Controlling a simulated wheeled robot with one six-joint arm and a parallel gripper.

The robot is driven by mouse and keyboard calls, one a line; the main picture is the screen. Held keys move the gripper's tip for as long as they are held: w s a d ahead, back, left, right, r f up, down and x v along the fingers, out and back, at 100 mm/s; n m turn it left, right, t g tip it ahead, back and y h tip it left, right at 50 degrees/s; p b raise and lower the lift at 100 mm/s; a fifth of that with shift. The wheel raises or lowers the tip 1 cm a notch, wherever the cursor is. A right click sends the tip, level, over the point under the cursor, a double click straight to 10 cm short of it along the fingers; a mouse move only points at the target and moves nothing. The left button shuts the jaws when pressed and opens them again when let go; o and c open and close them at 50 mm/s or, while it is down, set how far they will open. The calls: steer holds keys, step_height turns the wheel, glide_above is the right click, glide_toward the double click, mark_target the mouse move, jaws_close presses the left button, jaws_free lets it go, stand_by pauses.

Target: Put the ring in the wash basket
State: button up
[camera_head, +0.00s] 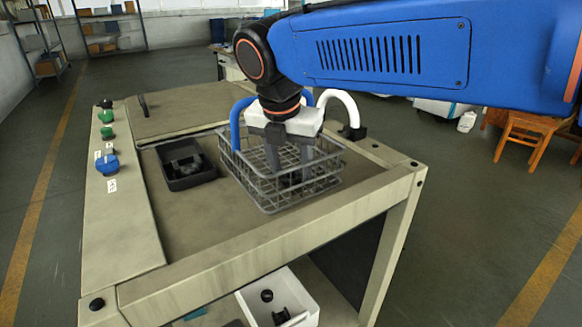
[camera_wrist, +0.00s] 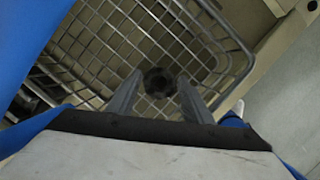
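The wash basket (camera_head: 240,172) is a grey wire basket on the bench top, with a blue hose and a white hose at its far side. Its wire mesh also fills much of the wrist view (camera_wrist: 85,40). My gripper (camera_head: 290,172) points down into the basket, its fingertips below the rim. In the wrist view a dark ring (camera_wrist: 160,82) with a hole in it sits between the two fingertips (camera_wrist: 160,78), which appear to meet its sides. The basket wires and fingers partly hide it in the head view. Whether it touches the basket floor is unclear.
A black tray (camera_head: 172,180) with a dark part inside stands left of the basket. A panel with green and blue knobs (camera_head: 107,163) runs along the bench's left side. A white bin (camera_head: 310,310) with dark parts stands below. Bare bench top lies in front.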

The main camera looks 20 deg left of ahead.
steer(key=shift+r, duration=0.1)
steer(key=v, duration=1.2)
steer(key=shift+d, duration=0.1)
steer(key=w+d+f+m, duration=0.2)
steer(key=d+f+m, duration=0.2)
steer(key=d+m, duration=0.65)
steer(key=w+d+f+m, duration=0.1)
steer(key=d+f+m, duration=0.35)
steer(key=d, duration=1.15)
steer(key=s+d+f+m, duration=0.6)
steer(key=d+f+m, duration=0.3)
steer(key=s+d+f+m+t, duration=0.1)
steer(key=s+d+f+m, duration=0.5)
steer(key=d+f+m, duration=0.3)
steer(key=shift+d+m+t, duration=0.3)
steer(key=shift+d+m, duration=0.1)
steer(key=shift+m, duration=0.4)
